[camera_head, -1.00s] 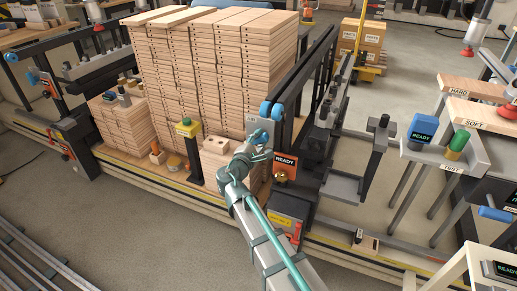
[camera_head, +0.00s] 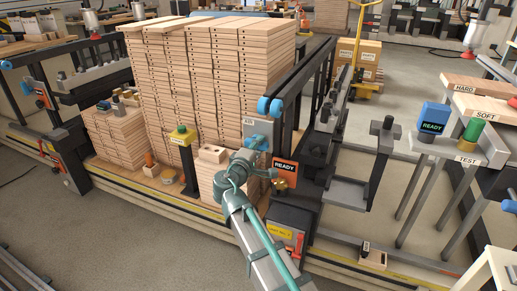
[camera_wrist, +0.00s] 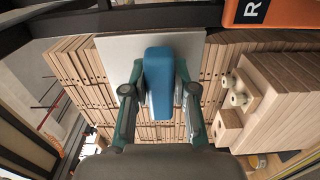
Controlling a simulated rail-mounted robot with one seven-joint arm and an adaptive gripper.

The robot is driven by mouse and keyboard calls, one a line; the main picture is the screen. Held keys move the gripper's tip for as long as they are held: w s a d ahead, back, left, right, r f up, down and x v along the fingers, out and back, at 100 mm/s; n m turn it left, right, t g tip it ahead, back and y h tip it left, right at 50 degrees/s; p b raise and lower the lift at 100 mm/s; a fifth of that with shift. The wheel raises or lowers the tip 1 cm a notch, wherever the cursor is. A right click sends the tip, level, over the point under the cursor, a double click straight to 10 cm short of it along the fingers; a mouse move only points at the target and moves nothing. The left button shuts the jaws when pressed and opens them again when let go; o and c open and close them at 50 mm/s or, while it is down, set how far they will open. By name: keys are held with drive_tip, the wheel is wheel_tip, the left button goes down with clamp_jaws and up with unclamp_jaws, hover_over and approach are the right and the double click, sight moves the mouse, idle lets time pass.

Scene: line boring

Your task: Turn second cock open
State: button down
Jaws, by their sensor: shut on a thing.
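A blue cock lever (camera_wrist: 158,85) stands out from a light grey plate (camera_wrist: 108,52) in the wrist view. My gripper (camera_wrist: 159,92) has one finger on each side of the lever and is shut on it. In the head view the grey plate (camera_head: 266,129) is on the dark frame at the right end of the board stack. There my gripper (camera_head: 246,160) is at the plate's lower left, and the blue lever (camera_head: 250,142) shows only in part above it. The lever's pivot is hidden.
An orange READY sign (camera_head: 285,173) is close to the right of my gripper. Tall stacks of wooden boards (camera_head: 210,80) stand behind the plate. Grey floor (camera_head: 140,245) in front is clear.

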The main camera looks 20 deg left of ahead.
drive_tip(key=shift+a, duration=0.2)
drive_tip(key=c, duration=0.9)
unclamp_jaws()
drive_tip(key=s, duration=0.8)
drive_tip(key=s+a, duration=0.1)
drive_tip(key=s, duration=0.3)
